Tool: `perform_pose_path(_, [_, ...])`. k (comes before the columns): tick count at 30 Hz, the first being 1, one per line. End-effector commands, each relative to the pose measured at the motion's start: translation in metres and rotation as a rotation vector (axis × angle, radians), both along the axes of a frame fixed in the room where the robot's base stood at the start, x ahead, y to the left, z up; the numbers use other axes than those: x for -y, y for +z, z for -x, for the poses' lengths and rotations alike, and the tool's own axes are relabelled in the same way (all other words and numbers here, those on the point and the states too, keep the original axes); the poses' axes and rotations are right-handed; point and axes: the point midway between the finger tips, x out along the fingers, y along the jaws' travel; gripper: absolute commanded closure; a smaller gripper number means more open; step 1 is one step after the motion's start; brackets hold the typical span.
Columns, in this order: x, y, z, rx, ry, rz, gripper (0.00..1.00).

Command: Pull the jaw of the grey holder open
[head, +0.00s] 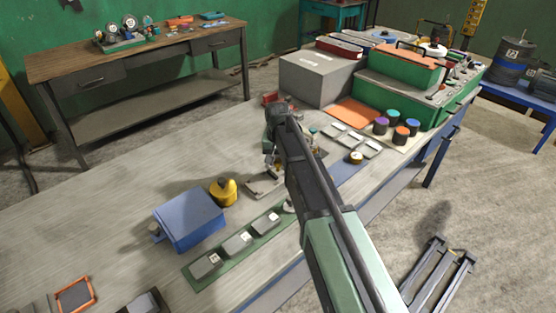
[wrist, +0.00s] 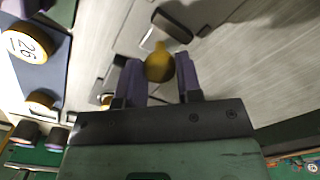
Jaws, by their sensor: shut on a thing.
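The wrist view shows my gripper (wrist: 158,76) with its two purple fingers on either side of a round yellow knob (wrist: 160,62). The fingers are shut on the knob. In the head view a flat grey holder (head: 264,186) lies on the long bench, just below the end of my arm. My gripper (head: 271,158) is small there and partly hidden by my arm. The knob appears to belong to the holder's jaw, but its joint is hidden. I cannot tell how far the jaw stands open.
A yellow round pot (head: 223,191) and a blue box (head: 189,219) stand left of the holder. A green strip with grey blocks (head: 237,243) lies in front. A grey box (head: 318,78) and several coloured-lid jars (head: 392,123) stand behind and right. The bench's left part is mostly clear.

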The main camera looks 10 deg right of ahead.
Motion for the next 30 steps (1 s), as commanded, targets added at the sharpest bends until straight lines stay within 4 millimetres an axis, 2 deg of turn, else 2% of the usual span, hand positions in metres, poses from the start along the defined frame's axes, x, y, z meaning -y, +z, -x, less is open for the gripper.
perform_pose_path(2, [0.000, 0.000, 0.000, 0.000, 0.000, 0.000, 1.00])
perform_pose_path(7, [0.003, 0.000, -0.002, 0.000, -0.001, 0.000, 1.00])
perform_pose_path(14, [0.026, 0.000, -0.015, 0.000, -0.001, 0.000, 1.00])
perform_pose_path(20, [0.027, 0.000, -0.015, 0.002, -0.001, 0.003, 1.00])
perform_pose_path(21, [0.027, 0.000, -0.015, 0.002, -0.001, 0.003, 0.66])
perform_pose_path(26, [0.026, 0.000, -0.015, 0.003, -0.001, 0.002, 0.42])
perform_pose_path(30, [0.026, 0.000, -0.015, 0.001, 0.000, 0.001, 0.42])
